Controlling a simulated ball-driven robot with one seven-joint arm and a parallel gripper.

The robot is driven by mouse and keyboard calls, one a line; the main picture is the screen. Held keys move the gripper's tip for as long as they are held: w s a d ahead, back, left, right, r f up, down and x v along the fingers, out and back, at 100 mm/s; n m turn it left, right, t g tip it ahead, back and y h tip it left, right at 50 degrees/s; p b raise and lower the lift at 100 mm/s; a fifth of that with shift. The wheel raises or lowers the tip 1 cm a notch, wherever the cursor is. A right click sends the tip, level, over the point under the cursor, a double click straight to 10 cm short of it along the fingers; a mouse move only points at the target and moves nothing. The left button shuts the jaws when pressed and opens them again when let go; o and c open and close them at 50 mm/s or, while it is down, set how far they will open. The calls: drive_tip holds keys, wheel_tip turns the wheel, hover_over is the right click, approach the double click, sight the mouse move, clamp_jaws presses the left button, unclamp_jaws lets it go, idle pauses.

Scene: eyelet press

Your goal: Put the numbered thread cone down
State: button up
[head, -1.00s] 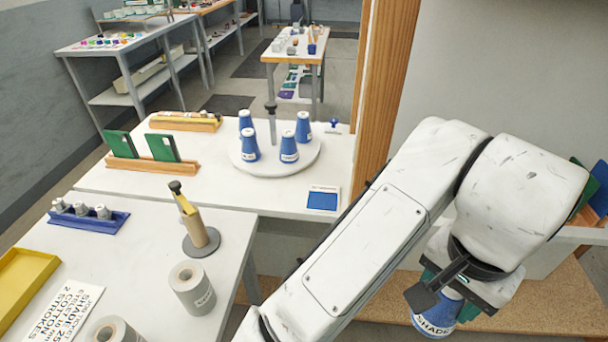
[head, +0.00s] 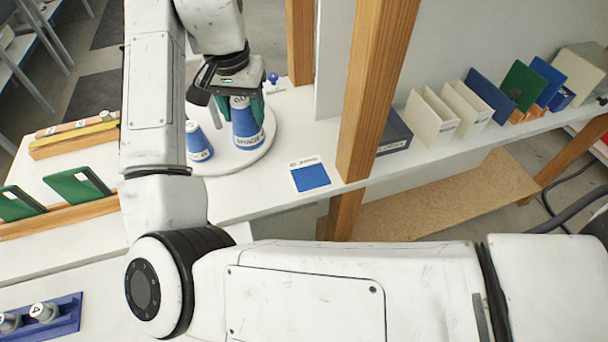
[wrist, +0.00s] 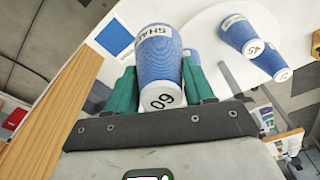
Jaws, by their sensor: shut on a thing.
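My gripper (head: 240,100) is shut on a blue thread cone (head: 246,128) with a white SHADE label. The cone is upright at the right part of the round white turntable (head: 228,168); I cannot tell whether its base touches. In the wrist view the cone (wrist: 162,65) sits between the green finger pads, its white top reading 60 upside down. Another blue cone (head: 199,143) stands on the turntable to its left. The wrist view also shows a cone marked 45 (wrist: 240,33) with a further one beside it, and a blue sliver behind the held cone.
A card with a blue square (head: 311,176) lies on the white table right of the turntable. A wooden post (head: 365,100) rises beyond it. Green panels (head: 78,186) stand in a wooden rack at left. A shelf with boxes (head: 432,115) and colored panels is at right.

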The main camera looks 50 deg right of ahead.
drive_tip(key=w+d+f+m, duration=0.2)
drive_tip(key=w+d, duration=0.3)
drive_tip(key=d, duration=0.7)
drive_tip(key=s+f+p, duration=0.1)
drive_tip(key=s+f, duration=0.3)
drive_tip(key=s+a+f+p, duration=0.1)
drive_tip(key=s+f, duration=0.3)
drive_tip(key=s, duration=0.1)
drive_tip(key=s+a+f+p, duration=0.1)
drive_tip(key=s+f+p, duration=0.1)
drive_tip(key=s+f, duration=0.2)
drive_tip(key=shift+s+a, duration=0.2)
drive_tip(key=shift+s, duration=0.3)
drive_tip(key=shift+f, duration=0.45)
drive_tip(key=shift+f, duration=0.1)
drive_tip(key=o, duration=1.1)
